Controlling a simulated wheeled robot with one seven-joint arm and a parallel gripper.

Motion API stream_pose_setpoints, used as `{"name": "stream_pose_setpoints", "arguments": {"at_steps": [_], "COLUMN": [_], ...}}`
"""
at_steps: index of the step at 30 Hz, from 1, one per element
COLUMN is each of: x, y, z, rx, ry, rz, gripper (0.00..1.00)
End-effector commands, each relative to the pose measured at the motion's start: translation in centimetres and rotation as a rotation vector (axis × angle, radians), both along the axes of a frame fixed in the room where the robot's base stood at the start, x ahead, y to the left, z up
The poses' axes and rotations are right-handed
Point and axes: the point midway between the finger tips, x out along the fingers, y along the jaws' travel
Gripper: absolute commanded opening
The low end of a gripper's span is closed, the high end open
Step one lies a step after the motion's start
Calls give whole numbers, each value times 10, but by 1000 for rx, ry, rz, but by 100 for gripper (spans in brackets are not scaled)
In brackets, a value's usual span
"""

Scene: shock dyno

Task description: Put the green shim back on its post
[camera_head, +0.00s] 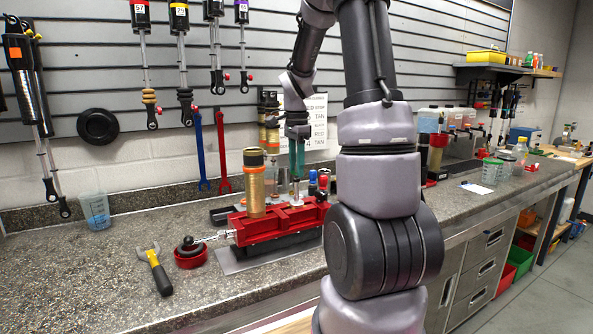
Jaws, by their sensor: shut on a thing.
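My gripper (298,132) is in the middle of the view, pointing down above the back of the red vise on the counter. It is shut on a dull green piece (297,158), which I take to be the green shim; its outline is small and hard to make out. A short silver post (296,190) stands below the gripper, and the green piece appears above it. I cannot tell whether they touch. Small parts with a blue top (312,178) and a red top (323,176) stand just right of the post.
The red vise (275,226) holds an upright gold cylinder (255,186) left of my gripper. Shocks hang on the slatted wall. My arm hides the counter right of the vise.

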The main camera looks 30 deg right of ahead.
Motion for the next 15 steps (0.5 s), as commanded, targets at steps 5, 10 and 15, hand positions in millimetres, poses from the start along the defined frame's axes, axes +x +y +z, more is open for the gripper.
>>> {"name": "stream_pose_setpoints", "arguments": {"at_steps": [5,10,15], "x": [0,0,0], "y": [0,0,0], "z": [13,25,35], "rx": [0,-1,-1], "ry": [-2,-2,-1], "rz": [0,1,0], "gripper": [0,0,0]}}
